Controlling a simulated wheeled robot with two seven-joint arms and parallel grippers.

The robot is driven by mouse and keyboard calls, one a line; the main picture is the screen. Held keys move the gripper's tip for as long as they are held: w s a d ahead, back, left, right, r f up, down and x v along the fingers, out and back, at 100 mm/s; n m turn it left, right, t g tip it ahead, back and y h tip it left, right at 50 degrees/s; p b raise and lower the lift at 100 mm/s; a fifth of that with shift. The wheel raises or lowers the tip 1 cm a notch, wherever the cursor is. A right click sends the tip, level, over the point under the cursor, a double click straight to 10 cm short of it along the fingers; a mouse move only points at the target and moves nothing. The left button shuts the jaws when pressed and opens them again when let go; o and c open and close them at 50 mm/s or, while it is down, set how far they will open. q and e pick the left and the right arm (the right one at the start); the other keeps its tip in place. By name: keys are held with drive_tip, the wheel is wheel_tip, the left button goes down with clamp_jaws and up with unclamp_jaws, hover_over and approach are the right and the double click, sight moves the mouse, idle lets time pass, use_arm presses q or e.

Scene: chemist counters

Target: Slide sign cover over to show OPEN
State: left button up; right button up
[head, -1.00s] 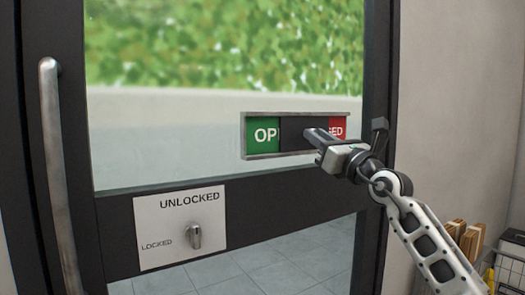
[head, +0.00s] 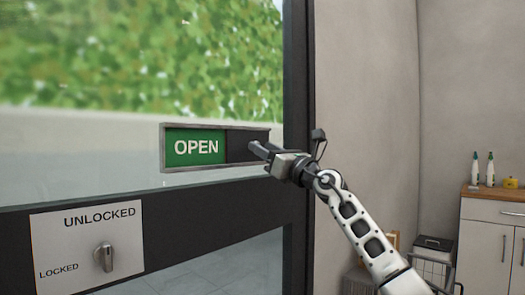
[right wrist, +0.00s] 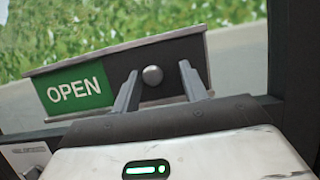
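The sign on the glass door has a metal frame (head: 163,148). Its green panel (head: 188,160) shows the whole word OPEN. The dark sliding cover (head: 237,143) sits at the right end, and no red shows. In the right wrist view, the cover (right wrist: 120,67) has a round grey knob (right wrist: 152,75). My right gripper (head: 259,149) is at the cover's right part. Its two fingers (right wrist: 159,69) stand apart on either side of the knob, with visible gaps, so it looks open. My left gripper is not in view.
A lock plate (head: 75,250) marked UNLOCKED and LOCKED, with a metal knob (head: 104,257), is below left of the sign. The dark door frame (head: 298,80) is right of it. A white cabinet (head: 490,235) with bottles stands at the far right.

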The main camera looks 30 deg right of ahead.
drive_tip(key=shift+a, duration=0.25)
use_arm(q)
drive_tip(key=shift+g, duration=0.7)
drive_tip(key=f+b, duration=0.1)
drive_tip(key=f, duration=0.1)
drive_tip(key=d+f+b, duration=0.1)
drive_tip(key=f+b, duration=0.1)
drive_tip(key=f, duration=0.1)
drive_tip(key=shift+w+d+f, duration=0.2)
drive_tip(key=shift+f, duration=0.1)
use_arm(e)
drive_tip(key=v, duration=1.6)
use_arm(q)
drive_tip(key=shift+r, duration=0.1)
use_arm(e)
drive_tip(key=shift+d+r, duration=0.1)
